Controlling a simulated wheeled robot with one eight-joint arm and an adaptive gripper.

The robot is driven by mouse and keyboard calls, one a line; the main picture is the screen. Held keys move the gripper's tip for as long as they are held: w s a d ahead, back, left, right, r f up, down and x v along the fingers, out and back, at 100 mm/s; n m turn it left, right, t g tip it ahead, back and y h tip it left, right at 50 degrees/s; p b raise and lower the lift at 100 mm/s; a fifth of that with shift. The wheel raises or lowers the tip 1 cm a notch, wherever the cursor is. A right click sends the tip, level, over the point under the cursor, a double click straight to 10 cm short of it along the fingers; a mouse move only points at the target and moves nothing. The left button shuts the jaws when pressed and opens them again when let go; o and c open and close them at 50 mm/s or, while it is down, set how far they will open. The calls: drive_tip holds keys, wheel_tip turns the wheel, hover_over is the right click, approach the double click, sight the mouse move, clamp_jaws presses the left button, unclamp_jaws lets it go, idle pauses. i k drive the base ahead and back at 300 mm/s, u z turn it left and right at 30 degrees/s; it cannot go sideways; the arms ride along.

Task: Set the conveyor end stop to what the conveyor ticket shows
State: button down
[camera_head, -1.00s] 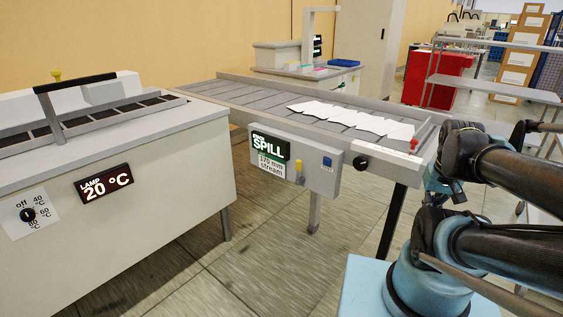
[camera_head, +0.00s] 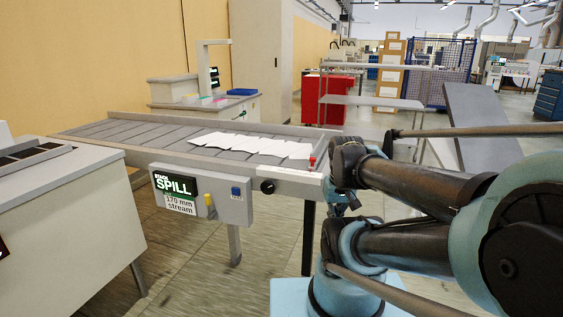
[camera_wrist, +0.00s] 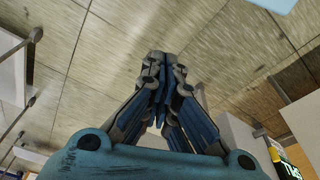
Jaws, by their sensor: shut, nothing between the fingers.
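The conveyor (camera_head: 130,128) runs from the back left to the middle, with several white sheets (camera_head: 250,145) overlapping near its right end. A red knob (camera_head: 312,162) stands at that end, beside the end rail. A black round knob (camera_head: 267,187) is on the front rail. My gripper (camera_wrist: 163,75) is shut and empty in the wrist view, above bare floor.
A grey-white lamp unit (camera_head: 60,190) stands at the left, with a floor gap between it and the conveyor. A bench (camera_head: 240,97) stands behind the conveyor. A red cabinet (camera_head: 330,100) and a grey shelf (camera_head: 372,102) stand further back. A dark sloping panel (camera_head: 490,120) is at the right.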

sight(315, 152)
drive_tip(key=z, duration=0.45)
drive_tip(key=k, duration=1.3)
drive_tip(key=u, duration=0.35)
drive_tip(key=i, duration=1)
